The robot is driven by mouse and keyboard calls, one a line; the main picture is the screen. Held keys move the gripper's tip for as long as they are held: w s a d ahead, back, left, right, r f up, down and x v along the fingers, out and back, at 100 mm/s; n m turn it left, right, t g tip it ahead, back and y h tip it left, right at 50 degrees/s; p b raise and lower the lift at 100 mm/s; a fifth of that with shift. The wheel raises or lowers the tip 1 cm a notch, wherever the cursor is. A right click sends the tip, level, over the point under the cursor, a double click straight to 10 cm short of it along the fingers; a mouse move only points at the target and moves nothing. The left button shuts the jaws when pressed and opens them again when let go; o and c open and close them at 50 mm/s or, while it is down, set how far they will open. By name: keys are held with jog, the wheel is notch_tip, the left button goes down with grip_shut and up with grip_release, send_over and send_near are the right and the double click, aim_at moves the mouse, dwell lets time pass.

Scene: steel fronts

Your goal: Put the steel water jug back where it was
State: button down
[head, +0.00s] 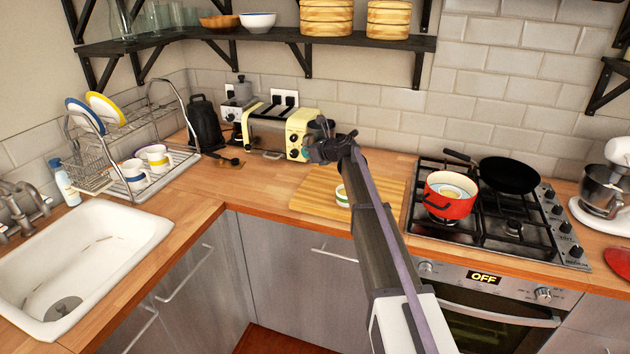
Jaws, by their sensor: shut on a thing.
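My gripper (322,142) is above the counter by the right end of the cream toaster, behind the wooden cutting board. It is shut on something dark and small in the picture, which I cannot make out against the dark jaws. I cannot pick out a steel water jug anywhere in the head view. My arm hides part of the cutting board and the counter behind it.
The cream toaster (268,127) is close to my gripper. A red pot (449,200) and black pan (510,175) stand on the hob. A dish rack (110,125) is left. A shelf (275,37) hangs above.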

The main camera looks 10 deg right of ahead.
notch_tip(320, 180, down, 10)
jog(key=b, duration=0.8)
jog(key=shift+r, duration=0.4)
jog(key=shift+f, duration=0.15)
jog(key=c, duration=1.7)
grip_release()
jog(key=o, duration=0.4)
jog(key=shift+o, duration=0.2)
jog(key=shift+s+d+r, duration=0.15)
jog(key=shift+s+r, duration=0.05)
jog(key=shift+r, duration=0.15)
jog(key=p+v, duration=0.5)
jog(key=v, duration=0.6)
jog(key=s+a+f+n+g+h, duration=0.1)
jog(key=s+a+f+n+g, duration=0.25)
jog(key=s+n, duration=0.5)
jog(key=s+a+f+n+g+h, duration=0.1)
jog(key=s+a+f+n+g, duration=0.25)
jog(key=s, duration=0.85)
jog(key=s+f+n+g+h, duration=0.1)
jog(key=s+n+g+h, duration=0.1)
jog(key=s+n, duration=0.6)
jog(key=s+f+n+g+h, duration=0.1)
jog(key=s+n+h, duration=0.3)
jog(key=s+n, duration=0.4)
jog(key=s+f, duration=0.1)
jog(key=s, duration=0.5)
jog(key=shift+d+f+n+g, duration=0.3)
jog(key=shift+d+g, duration=0.1)
